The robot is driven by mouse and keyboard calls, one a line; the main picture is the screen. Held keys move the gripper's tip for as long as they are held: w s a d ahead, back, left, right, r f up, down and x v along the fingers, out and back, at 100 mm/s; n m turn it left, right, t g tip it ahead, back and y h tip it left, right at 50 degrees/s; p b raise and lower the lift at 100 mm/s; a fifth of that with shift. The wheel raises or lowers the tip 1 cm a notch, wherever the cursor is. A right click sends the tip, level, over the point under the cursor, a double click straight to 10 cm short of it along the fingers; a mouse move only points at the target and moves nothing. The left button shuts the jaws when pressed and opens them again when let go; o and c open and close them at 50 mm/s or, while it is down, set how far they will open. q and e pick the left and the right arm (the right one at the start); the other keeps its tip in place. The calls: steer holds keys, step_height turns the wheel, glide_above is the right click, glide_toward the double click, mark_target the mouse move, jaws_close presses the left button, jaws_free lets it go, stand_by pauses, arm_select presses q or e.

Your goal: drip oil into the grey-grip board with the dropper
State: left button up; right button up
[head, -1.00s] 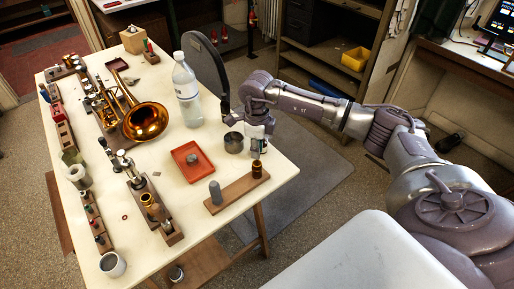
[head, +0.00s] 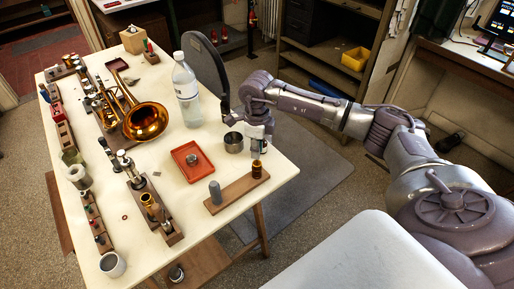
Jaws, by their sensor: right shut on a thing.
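A wooden board (head: 236,194) lies near the table's front right corner. It has a grey upright grip (head: 215,192) at its left end and a dark brass-coloured cylinder (head: 257,170) at its right end. My right gripper (head: 257,152) points down just above and behind the cylinder end. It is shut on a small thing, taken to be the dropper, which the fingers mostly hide. I cannot tell whether its tip touches the cylinder, and no drop of oil can be made out. My left gripper is not in view.
A metal cup (head: 233,142) stands just left of my right gripper. A red tray (head: 182,165) holds a small grey part. A clear bottle (head: 186,90) and a brass horn (head: 146,121) stand further back. Wooden racks with parts line the left side.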

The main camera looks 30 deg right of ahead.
steer(key=shift+r+p, duration=1.6)
steer(key=shift+r, duration=0.95)
